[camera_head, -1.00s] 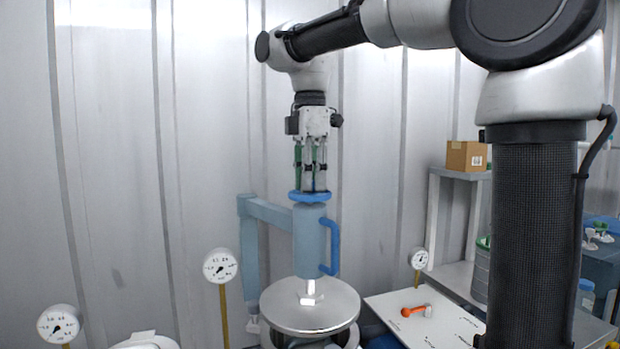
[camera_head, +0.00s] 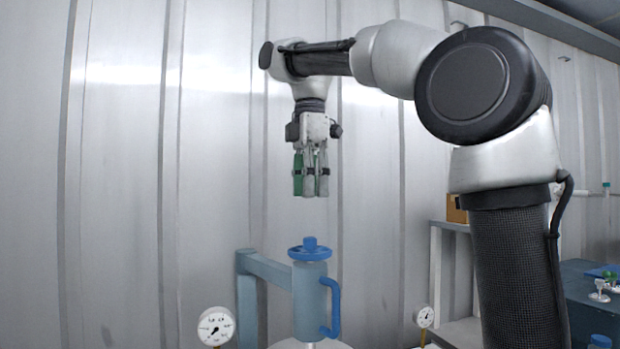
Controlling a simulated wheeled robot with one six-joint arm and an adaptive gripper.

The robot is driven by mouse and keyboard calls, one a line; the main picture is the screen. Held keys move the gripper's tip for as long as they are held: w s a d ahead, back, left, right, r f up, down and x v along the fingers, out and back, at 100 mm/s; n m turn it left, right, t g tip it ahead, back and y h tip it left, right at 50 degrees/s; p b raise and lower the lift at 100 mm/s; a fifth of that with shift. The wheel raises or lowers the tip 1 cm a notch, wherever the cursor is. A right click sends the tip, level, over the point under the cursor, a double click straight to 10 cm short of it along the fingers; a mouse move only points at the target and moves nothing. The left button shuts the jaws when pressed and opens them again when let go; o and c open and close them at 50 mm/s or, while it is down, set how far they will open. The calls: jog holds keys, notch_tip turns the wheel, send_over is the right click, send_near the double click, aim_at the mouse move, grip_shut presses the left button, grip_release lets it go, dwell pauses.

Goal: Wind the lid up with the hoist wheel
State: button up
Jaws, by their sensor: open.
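The hoist wheel (camera_head: 311,252) is a blue handwheel with a raised centre hub. It sits on top of a light blue upright hoist cylinder (camera_head: 309,300) with a blue side handle. My gripper (camera_head: 311,193) points straight down above the wheel, apart from it, with a clear gap between. It is open and empty, with green and grey fingers. Only the top edge of the metal lid (camera_head: 290,344) shows below the cylinder at the bottom of the picture. The rest of the lid and the vessel are out of view.
A light blue bracket arm and post (camera_head: 246,295) stand left of the cylinder. A dial gauge (camera_head: 215,327) is at the lower left, another (camera_head: 424,316) at the lower right. A shelf (camera_head: 450,226) with a cardboard box (camera_head: 457,209) stands behind my arm.

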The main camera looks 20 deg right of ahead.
jog(key=shift+r, duration=0.95)
